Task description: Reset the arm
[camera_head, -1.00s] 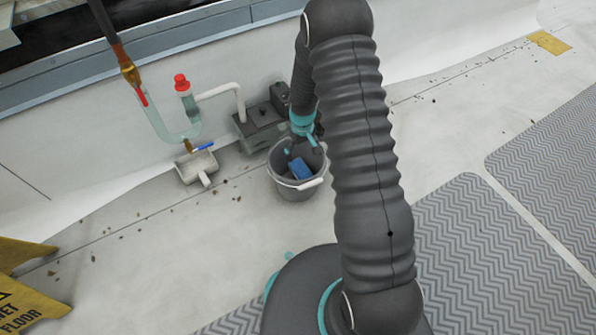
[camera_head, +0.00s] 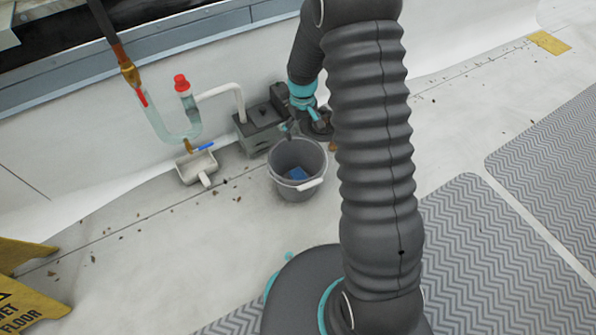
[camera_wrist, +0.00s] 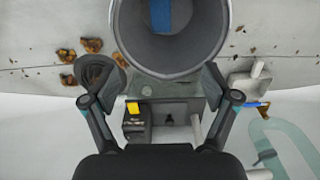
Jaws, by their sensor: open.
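My gripper (camera_wrist: 160,92) is open and empty in the wrist view, its two fingers spread wide over the grey pump box. In the head view my gripper (camera_head: 300,127) shows only in part, just beyond the bucket's far rim; my arm stands to its right. The grey bucket (camera_head: 277,184) stands upright on the floor with a blue object (camera_head: 297,174) inside. The bucket also shows at the top of the wrist view (camera_wrist: 214,40), with the blue object (camera_wrist: 161,15) in it.
A dark grey pump box (camera_head: 258,130) stands by the wall with a white pipe. A clear trap with a red cap (camera_head: 181,83) hangs above a small white tray (camera_head: 191,173). Brown leaves (camera_wrist: 92,45) lie on the floor. A yellow wet-floor sign (camera_head: 25,300) stands lower left.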

